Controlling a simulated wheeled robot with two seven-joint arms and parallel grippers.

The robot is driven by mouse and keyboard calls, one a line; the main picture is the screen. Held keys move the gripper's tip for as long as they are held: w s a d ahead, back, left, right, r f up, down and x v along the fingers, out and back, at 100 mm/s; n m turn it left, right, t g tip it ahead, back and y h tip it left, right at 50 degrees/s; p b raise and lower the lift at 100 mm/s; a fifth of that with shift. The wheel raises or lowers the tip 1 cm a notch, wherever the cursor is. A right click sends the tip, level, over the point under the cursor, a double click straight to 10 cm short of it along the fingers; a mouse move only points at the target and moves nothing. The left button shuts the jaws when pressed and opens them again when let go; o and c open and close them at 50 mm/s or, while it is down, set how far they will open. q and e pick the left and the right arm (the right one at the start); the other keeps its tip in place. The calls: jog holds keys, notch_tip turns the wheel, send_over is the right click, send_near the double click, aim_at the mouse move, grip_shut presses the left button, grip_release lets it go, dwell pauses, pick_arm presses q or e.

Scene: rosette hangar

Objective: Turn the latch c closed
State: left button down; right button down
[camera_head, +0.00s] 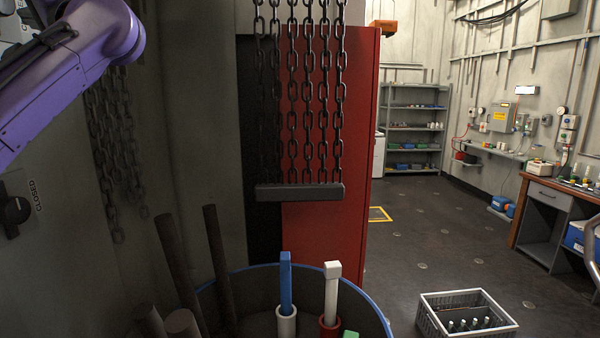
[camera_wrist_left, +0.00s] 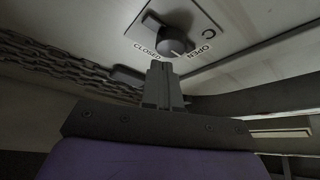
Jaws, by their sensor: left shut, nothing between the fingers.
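The latch c (camera_wrist_left: 176,46) is a dark round knob with a short lever on a pale plate, with CLOSED printed on one side and OPEN on the other. A pale mark on the knob faces down, nearer the OPEN lettering. The plate also carries a letter C. In the head view, a dark knob (camera_head: 14,212) beside CLOSED lettering shows at the left edge, partly cut off. My left gripper (camera_wrist_left: 157,68) is shut and empty, its fingertips close below the knob; I cannot tell whether they touch. My right gripper is not in view.
Chains (camera_head: 308,90) hang in front of a red cabinet (camera_head: 325,225), with a dark bar (camera_head: 300,192) at their lower end. A blue-rimmed drum (camera_head: 365,300) holding rods stands below. A crate of bottles (camera_head: 430,326) is on the floor at right. Open floor lies behind it.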

pick_arm(q)
jog(key=a, duration=0.7)
jog(key=shift+s, duration=0.4)
jog(key=shift+r+p, duration=0.15)
jog(key=shift+p, duration=0.15)
jog(key=shift+s+d+r, duration=0.1)
jog(key=shift+s+r, duration=0.3)
jog(key=shift+r, duration=0.05)
jog(key=shift+s+r+p, duration=0.25)
jog(key=shift+r, duration=0.25)
jog(key=shift+s+r+p, duration=0.2)
jog(key=shift+r+p, duration=0.05)
jog(key=shift+r, duration=0.25)
